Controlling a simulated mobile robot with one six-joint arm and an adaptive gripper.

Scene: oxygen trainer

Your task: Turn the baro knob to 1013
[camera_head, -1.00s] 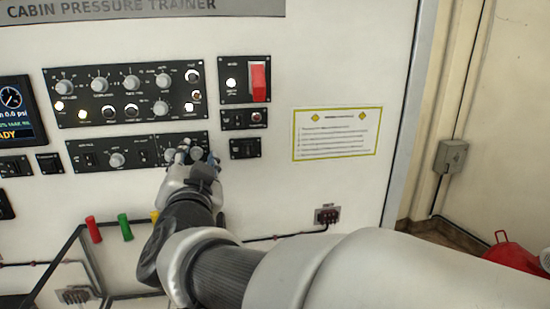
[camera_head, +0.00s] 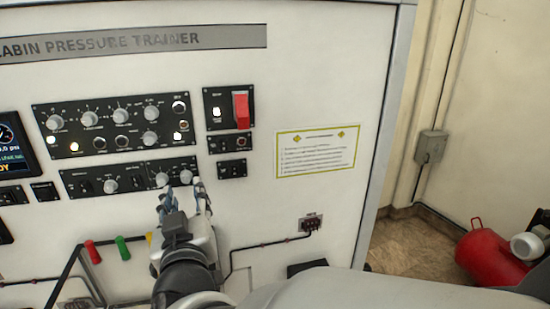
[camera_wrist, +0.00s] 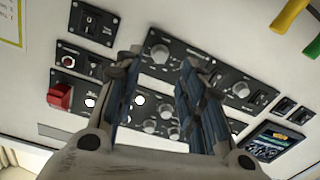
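The lower control panel (camera_head: 130,178) carries one knob (camera_head: 110,185) towards its left and two grey knobs, one (camera_head: 162,179) and another (camera_head: 186,176), side by side at its right end. The labels are too small to read, so I cannot tell which is the baro knob or its setting. My gripper (camera_head: 183,198) is just below the right pair, fingers apart and empty. In the wrist view my gripper (camera_wrist: 159,62) is open, with the end knob (camera_wrist: 160,53) showing between the fingertips; the right finger hides the panel part beside it.
A larger knob panel (camera_head: 70,115) sits above, with a red guarded switch (camera_head: 241,110) to its right. Red (camera_head: 92,252), green (camera_head: 122,250) and yellow handles stand below left. A red tank (camera_head: 490,257) lies on the floor at right.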

